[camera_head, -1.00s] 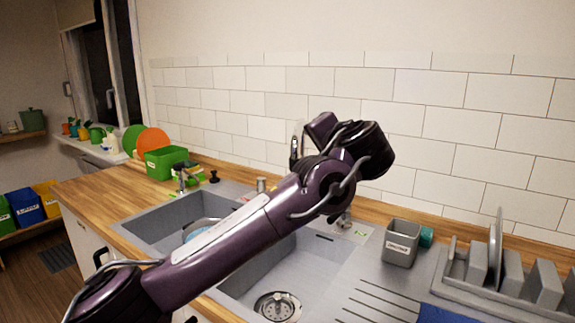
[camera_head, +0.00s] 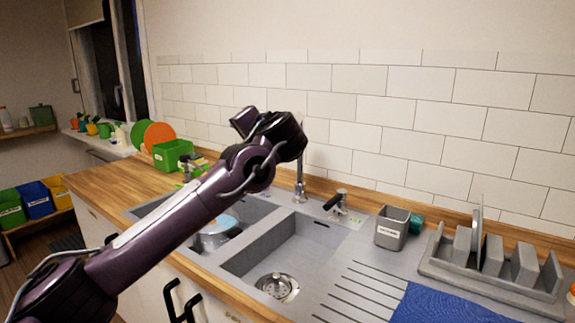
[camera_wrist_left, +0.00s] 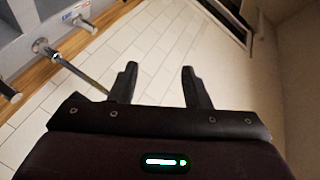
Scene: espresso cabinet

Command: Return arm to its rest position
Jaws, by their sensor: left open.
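My purple left arm crosses the head view from the lower left and rises over the double sink (camera_head: 245,262). Its wrist end is in front of the tiled wall, and its fingers do not show clearly there. In the left wrist view my left gripper (camera_wrist_left: 158,85) has its two dark fingers spread apart, with nothing between them. White wall tiles show behind the fingers. My right gripper is in neither view.
The faucet (camera_head: 300,180) stands behind the sink, near the arm. A pot (camera_head: 215,235) sits in the left basin. A grey caddy (camera_head: 392,228) and a dish rack (camera_head: 490,268) stand to the right. A green bin (camera_head: 172,154) is at the counter's far left.

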